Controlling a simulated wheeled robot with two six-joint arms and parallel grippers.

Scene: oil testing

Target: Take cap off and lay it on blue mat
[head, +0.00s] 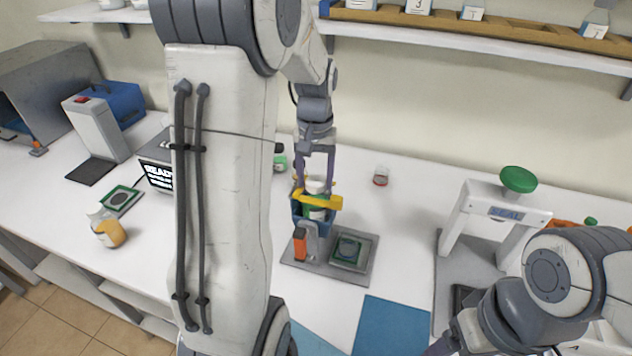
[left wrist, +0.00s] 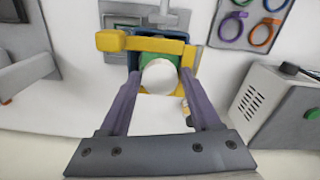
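A bottle (head: 315,212) with a green band stands in a blue holder (head: 298,214) with a yellow clamp (head: 322,201) around it. Its white cap (left wrist: 158,76) shows from above in the left wrist view; in the head view the cap is partly hidden by my gripper. My left gripper (head: 315,180) is over the bottle, one finger on each side of the cap. In the left wrist view (left wrist: 159,82) the fingers stand apart with small gaps beside the cap. The blue mat (head: 390,326) lies at the table's front. My right gripper is mostly cut off at the bottom edge.
A jar (head: 108,230) and a small glass (head: 381,176) stand on the white table.

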